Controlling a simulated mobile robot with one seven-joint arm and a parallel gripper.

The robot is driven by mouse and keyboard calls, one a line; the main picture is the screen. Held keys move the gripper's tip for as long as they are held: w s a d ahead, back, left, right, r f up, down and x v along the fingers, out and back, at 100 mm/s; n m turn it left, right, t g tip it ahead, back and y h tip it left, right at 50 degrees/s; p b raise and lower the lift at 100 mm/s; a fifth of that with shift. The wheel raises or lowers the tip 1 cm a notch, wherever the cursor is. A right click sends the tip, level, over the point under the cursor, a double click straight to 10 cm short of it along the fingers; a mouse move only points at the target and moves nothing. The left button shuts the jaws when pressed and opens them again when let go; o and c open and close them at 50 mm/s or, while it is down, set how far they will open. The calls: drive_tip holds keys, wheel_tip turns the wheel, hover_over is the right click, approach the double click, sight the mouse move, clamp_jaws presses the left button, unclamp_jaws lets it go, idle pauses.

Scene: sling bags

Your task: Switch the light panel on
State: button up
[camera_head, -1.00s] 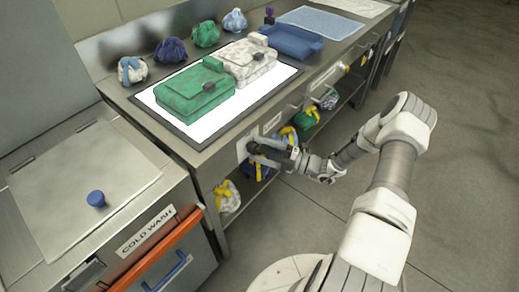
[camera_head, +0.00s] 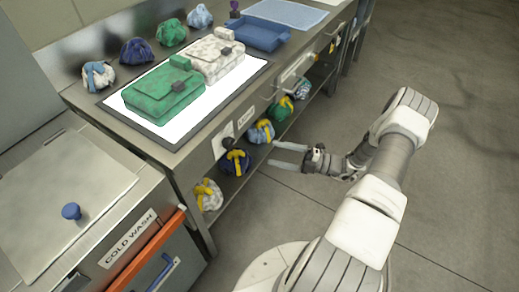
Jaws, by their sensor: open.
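The light panel (camera_head: 205,117) is a flat, dark-framed panel set on the steel counter, and its surface glows bright white. A green sling bag (camera_head: 160,92) and a white mottled sling bag (camera_head: 213,58) lie on it. On the counter's front face, a dark round knob (camera_head: 228,143) sits on a pale plate. My gripper (camera_head: 273,154) is open and empty, its two pale fingers spread and pointing left. In the picture it is to the right of the knob, apart from it.
Several tied bundles, one dark blue (camera_head: 235,162), sit on the shelf under the counter. More bundles and a blue tray (camera_head: 257,33) stand on top. The cold wash unit (camera_head: 60,200) is at the left. Open floor (camera_head: 450,170) lies to the right.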

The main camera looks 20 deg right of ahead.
drive_tip(key=shift+v, duration=1.65)
drive_tip(key=shift+a, duration=0.1)
drive_tip(key=s+a+r+n+g+h+p, duration=0.2)
drive_tip(key=a+r+n+g+h, duration=0.3)
drive_tip(key=r+n, duration=0.65)
drive_tip(key=s+a+r+n+g+h+p, duration=0.1)
drive_tip(key=a+r+n+h+p, duration=0.15)
drive_tip(key=a+r+n, duration=0.65)
drive_tip(key=s+a+r+n+g+h+p, duration=0.1)
drive_tip(key=s+a+r+n+g+h, duration=0.3)
drive_tip(key=r+n, duration=1)
wheel_tip(320, 180, up, 8)
drive_tip(key=s+n+t+h+p, duration=0.1)
drive_tip(key=s+n+t+h, duration=0.1)
drive_tip(key=n+t+h, duration=0.3)
drive_tip(key=s+d+n+p, duration=0.1)
drive_tip(key=s+d+n, duration=0.1)
drive_tip(key=s+n, duration=0.4)
drive_tip(key=s, duration=0.2)
drive_tip(key=shift+s+d+f, duration=0.2)
drive_tip(key=shift+s+d, duration=0.05)
drive_tip(key=shift+s, duration=0.1)
